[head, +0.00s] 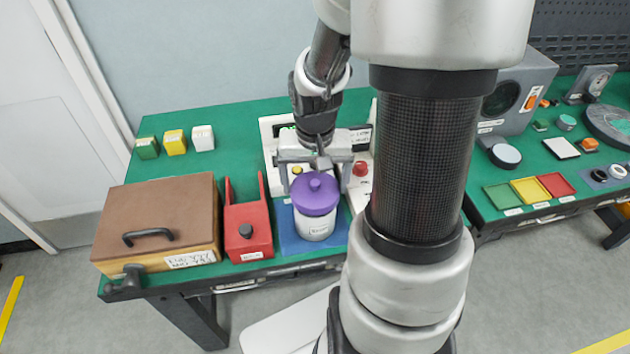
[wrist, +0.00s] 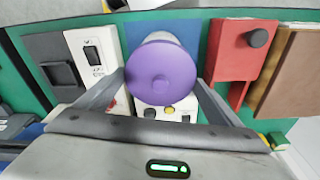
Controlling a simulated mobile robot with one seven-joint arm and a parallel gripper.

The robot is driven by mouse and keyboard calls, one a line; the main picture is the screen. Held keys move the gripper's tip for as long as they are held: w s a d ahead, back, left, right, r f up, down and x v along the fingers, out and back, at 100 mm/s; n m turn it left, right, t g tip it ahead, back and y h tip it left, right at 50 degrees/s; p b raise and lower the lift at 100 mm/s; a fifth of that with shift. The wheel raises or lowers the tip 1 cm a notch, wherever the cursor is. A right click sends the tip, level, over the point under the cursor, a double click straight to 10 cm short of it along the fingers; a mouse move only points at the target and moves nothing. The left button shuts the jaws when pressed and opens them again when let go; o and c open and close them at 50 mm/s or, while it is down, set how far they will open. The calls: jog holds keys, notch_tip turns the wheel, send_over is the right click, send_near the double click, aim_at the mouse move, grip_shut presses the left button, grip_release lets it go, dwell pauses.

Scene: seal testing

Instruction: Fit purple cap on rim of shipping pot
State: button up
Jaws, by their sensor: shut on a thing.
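The purple cap (head: 315,194), with a round knob on top, sits over the mouth of the white shipping pot (head: 315,228). In the wrist view the cap (wrist: 162,78) fills the space between my fingers, and a little of the pot's white side (wrist: 162,37) shows beyond it. My gripper (head: 316,184) comes in from behind and is shut on the cap, a finger at each side. The pot stands upright on a blue pad (head: 288,240). The pot's rim is hidden under the cap, so I cannot tell whether the cap is fully seated.
A red forked holder (head: 247,240) and a brown-lidded box (head: 160,215) stand to the left. A white device with a red button (head: 360,168) is close behind the pot. Small coloured blocks (head: 175,142) sit at the back left.

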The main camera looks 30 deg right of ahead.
aim_at(315, 180)
jog(key=shift+f+b, duration=0.9)
jog(key=shift+f, duration=0.15)
jog(key=o, duration=0.9)
notch_tip(315, 180, up, 7)
jog(key=p, duration=0.5)
jog(key=shift+p, duration=0.4)
